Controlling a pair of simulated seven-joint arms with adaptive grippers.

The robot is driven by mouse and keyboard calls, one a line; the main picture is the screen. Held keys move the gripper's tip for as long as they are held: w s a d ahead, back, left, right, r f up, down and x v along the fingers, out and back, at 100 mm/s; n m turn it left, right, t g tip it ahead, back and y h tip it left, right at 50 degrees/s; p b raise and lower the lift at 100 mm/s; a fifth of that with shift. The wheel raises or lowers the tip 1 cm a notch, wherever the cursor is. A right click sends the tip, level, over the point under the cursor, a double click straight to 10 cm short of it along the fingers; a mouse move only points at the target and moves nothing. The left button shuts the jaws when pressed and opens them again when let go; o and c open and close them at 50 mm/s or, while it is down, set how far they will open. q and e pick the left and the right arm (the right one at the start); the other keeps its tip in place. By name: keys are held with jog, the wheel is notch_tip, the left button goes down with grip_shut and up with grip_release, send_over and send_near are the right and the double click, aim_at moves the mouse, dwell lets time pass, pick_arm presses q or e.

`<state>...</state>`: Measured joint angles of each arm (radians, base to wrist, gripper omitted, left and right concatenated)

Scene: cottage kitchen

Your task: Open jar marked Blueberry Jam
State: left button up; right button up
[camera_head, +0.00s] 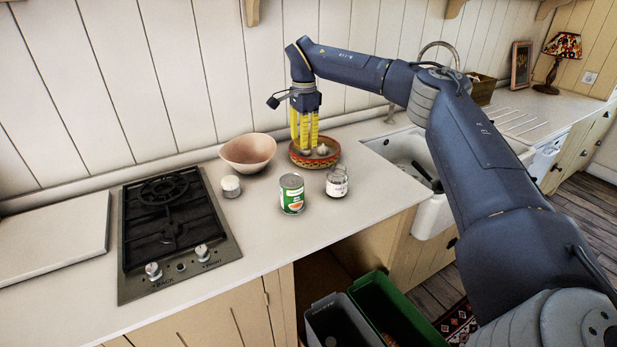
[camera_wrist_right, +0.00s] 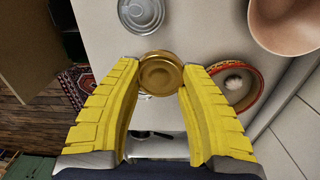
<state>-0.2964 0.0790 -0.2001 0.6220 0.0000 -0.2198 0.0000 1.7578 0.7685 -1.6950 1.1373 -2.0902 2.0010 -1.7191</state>
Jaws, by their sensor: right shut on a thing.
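A small glass jar (camera_head: 337,187) with a white label stands upright on the counter, right of the green can. Its label is too small to read, and I see no gold lid on it. My right gripper (camera_head: 305,148) points down with yellow fingers, behind and left of the jar in the head view, in front of the patterned bowl. In the wrist view the fingertips (camera_wrist_right: 160,72) are shut on a round gold lid (camera_wrist_right: 160,74). What lies directly under the lid is mostly hidden. My left gripper is not in view.
A green can (camera_head: 291,196), a small white-sided container (camera_head: 231,187) and a pinkish bowl (camera_head: 247,151) stand left of the jar. A patterned bowl (camera_head: 331,160) holds garlic. A gas hob (camera_head: 225,247) is at left, the sink (camera_head: 432,214) at right. Bins stand below the counter edge.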

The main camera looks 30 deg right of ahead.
aim_at(314, 191)
jog(key=d+m, duration=0.3)
jog(key=d, duration=0.1)
jog(key=shift+w, duration=0.15)
jog(key=f, duration=1.9)
jog(key=shift+d+f, duration=0.2)
grip_shut()
jog(key=shift+f, duration=0.6)
jog(key=shift+c, duration=0.3)
grip_release()
jog(key=o, duration=1.4)
jog(key=shift+c, duration=0.2)
notch_tip(314, 191, up, 13)
jog(key=shift+d, duration=0.15)
